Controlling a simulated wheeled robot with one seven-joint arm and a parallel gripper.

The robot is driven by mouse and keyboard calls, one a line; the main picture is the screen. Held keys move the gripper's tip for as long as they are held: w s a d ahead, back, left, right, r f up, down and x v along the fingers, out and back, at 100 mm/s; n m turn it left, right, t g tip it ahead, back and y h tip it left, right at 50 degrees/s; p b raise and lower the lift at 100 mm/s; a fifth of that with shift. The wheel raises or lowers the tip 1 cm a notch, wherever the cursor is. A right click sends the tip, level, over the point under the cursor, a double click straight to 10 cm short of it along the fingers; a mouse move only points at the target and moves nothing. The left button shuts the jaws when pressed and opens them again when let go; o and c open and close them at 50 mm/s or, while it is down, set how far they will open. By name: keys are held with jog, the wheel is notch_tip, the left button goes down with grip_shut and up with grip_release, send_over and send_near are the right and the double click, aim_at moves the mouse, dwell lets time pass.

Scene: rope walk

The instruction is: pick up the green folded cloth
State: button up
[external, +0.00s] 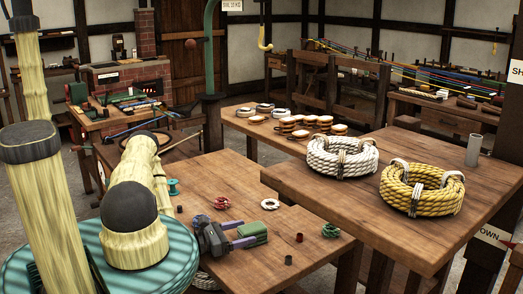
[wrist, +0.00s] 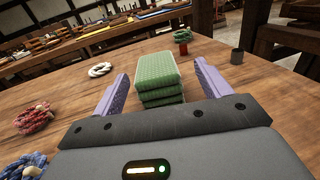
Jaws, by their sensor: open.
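The green folded cloth (wrist: 157,80) lies on the wooden table as a stack of several folds, in front of my gripper in the wrist view. It also shows as a small green block in the external view (external: 253,233). My gripper (wrist: 157,85) is open, with one purple finger on each side of the cloth's near part. The fingers look apart from the cloth, with a gap on both sides. In the external view my gripper (external: 241,234) is low over the table beside the cloth.
A white rope ring (wrist: 102,69), a red rope coil (wrist: 34,118) and a blue rope coil (wrist: 24,166) lie to the left. A dark red cup (wrist: 183,48) and a grey cup (wrist: 237,56) stand beyond. A higher table with white (external: 342,156) and yellow (external: 421,190) rope coils stands right.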

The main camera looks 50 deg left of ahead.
aim_at(266, 227)
jog(key=p+x, duration=0.1)
jog(key=x, duration=0.4)
jog(key=shift+s, duration=0.1)
dwell(0.3)
jog(key=c, duration=1.1)
